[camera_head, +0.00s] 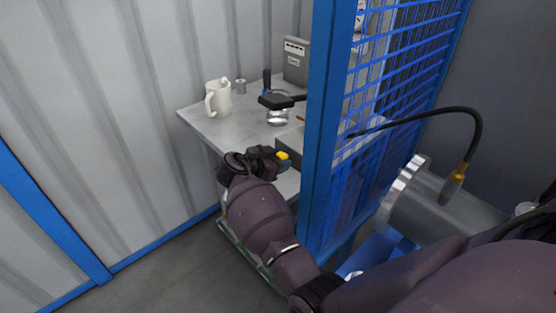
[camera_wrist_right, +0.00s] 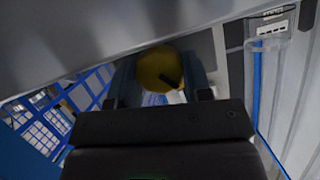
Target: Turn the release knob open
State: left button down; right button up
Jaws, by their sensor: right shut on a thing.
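The release knob (camera_head: 283,156) is a small yellow knob just below the front edge of the metal table, beside the blue post. My right gripper (camera_head: 275,161) reaches it from below, with its fingers shut on the knob. In the right wrist view the round yellow knob (camera_wrist_right: 160,66) sits between the two fingers (camera_wrist_right: 162,85), with a dark mark on its face. What the knob is mounted on is mostly hidden. My left gripper is not in view.
The metal table (camera_head: 200,119) holds a white jug (camera_head: 219,98), a grey box (camera_head: 296,62) and a dark-handled tool (camera_head: 283,101). A blue post (camera_head: 324,130) with mesh (camera_head: 411,62) stands close to my right arm. A black hose (camera_head: 478,128) curves at right.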

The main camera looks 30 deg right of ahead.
jog(key=shift+c, duration=0.9)
jog(key=n+g, duration=0.2)
jog(key=n, duration=0.1)
jog(key=shift+w+n+g, duration=0.15)
jog(key=shift+n+g, duration=0.15)
jog(key=shift+n+h, duration=0.3)
jog(key=shift+n, duration=0.1)
jog(key=shift+g, duration=0.3)
jog(key=o, duration=0.9)
jog(key=shift+o, duration=0.2)
